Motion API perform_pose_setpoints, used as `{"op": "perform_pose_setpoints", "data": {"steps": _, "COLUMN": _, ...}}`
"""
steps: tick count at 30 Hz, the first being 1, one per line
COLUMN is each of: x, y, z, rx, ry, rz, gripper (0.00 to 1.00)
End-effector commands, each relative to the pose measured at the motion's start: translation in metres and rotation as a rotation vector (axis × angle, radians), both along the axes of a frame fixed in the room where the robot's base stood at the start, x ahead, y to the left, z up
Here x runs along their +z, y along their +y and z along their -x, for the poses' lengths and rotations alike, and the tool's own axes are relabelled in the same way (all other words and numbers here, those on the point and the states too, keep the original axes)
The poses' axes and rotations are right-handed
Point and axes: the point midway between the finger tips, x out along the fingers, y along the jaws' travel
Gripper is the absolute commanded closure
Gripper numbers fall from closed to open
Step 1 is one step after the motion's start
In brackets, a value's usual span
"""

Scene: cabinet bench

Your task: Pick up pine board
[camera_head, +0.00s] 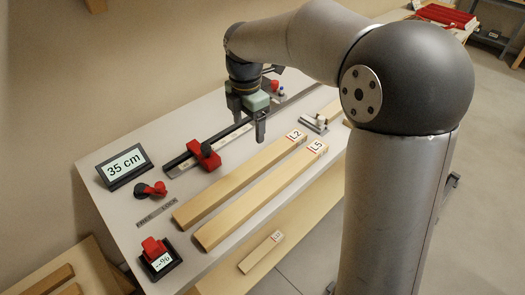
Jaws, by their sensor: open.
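Two long pale wooden boards lie side by side on the grey bench. The one labelled L2 (238,182) is on the left and the one labelled L5 (258,197) is on the right. A shorter piece of similar wood (261,252) lies lower down, in front of the bench. Which of them is called the pine board I cannot tell. My gripper (250,120) points down, open, above the bench near the far end of the L2 board. It appears empty and apart from the boards. My arm hides part of the bench's far right.
A dark rail with a red clamp block (204,156) runs behind the boards. A display reading 35 cm (125,166), a red-and-black part (151,190) and a small red-topped display (158,257) stand at the left. A metal fixture (316,124) sits beyond the boards.

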Motion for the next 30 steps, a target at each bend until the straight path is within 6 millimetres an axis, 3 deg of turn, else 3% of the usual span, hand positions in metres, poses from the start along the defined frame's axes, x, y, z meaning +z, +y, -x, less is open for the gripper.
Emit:
{"op": "perform_pose_setpoints", "data": {"steps": 5, "x": -0.011, "y": 0.008, "z": -0.008, "rx": 0.094, "ry": 0.007, "rz": -0.008, "gripper": 0.25}}
{"op": "perform_pose_setpoints", "data": {"steps": 18, "x": -0.101, "y": 0.007, "z": -0.007, "rx": 0.09, "ry": 0.009, "rz": -0.007, "gripper": 0.25}}
{"op": "perform_pose_setpoints", "data": {"steps": 30, "x": -0.138, "y": 0.009, "z": -0.008, "rx": 0.089, "ry": 0.007, "rz": -0.006, "gripper": 0.25}}
